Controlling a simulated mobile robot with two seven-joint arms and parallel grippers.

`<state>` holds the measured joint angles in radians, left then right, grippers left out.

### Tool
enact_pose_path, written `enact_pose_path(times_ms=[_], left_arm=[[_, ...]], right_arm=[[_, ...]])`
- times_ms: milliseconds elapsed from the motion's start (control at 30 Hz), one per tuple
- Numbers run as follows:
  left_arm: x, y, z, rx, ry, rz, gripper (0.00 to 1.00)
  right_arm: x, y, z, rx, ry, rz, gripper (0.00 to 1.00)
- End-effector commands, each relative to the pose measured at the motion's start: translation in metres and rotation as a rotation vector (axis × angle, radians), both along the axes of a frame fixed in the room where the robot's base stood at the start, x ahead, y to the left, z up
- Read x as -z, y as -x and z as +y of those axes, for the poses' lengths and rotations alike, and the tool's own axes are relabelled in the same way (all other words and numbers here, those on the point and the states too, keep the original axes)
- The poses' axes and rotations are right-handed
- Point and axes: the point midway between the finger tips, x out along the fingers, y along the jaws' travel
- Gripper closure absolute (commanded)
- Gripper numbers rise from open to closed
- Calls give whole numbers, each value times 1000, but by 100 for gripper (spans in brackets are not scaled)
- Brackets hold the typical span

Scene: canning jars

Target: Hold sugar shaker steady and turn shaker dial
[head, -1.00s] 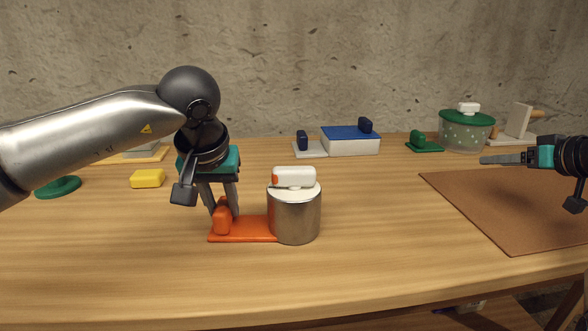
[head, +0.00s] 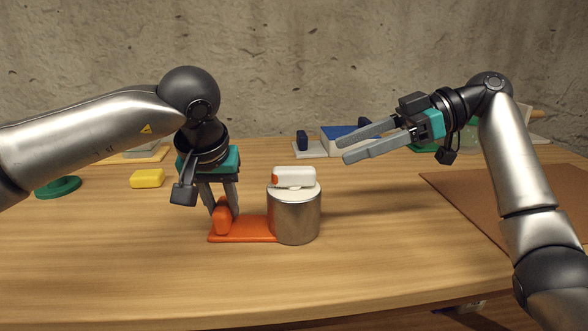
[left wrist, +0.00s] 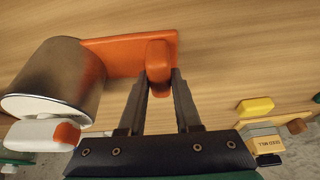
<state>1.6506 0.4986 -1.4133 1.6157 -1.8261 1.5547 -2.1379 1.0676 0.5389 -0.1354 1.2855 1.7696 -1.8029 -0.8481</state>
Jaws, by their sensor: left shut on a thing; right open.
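The sugar shaker (head: 295,217) is a silver metal cylinder with a white top, standing upright on the table. Its dial (head: 294,177) is a white bar with an orange end, lying across the top. An orange plate with an upright orange grip (head: 222,216) joins the shaker's left side. My left gripper (head: 224,212) is shut on this orange grip; in the left wrist view its fingers (left wrist: 159,85) are on both sides of the grip. My right gripper (head: 356,147) is open and empty, to the right of the dial and higher in the picture, apart from it.
A yellow block (head: 147,179) and a green ring-like piece (head: 58,187) lie at left. A white box with blue lid (head: 337,137) stands behind, partly hidden by my right gripper. A brown mat (head: 470,190) lies at right. The table front is clear.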

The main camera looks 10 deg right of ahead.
Motion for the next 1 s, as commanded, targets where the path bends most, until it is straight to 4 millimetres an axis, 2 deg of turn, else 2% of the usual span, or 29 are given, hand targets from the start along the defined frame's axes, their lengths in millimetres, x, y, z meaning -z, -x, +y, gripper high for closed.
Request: enact_pose_path(times_ms=[300, 500, 700, 967, 1000], left_arm=[[0, 0, 0, 0, 1, 0, 100], [0, 0, 0, 0, 1, 0, 100], [0, 0, 0, 0, 0, 0, 100], [0, 0, 0, 0, 0, 0, 100], [0, 0, 0, 0, 0, 0, 100]], right_arm=[[25, -5, 59, -1, -1, 3, 38], [36, -8, 85, 2, 0, 2, 38], [41, -10, 96, 3, 0, 3, 38], [41, -10, 97, 4, 0, 3, 38], [41, -10, 97, 4, 0, 3, 42]])
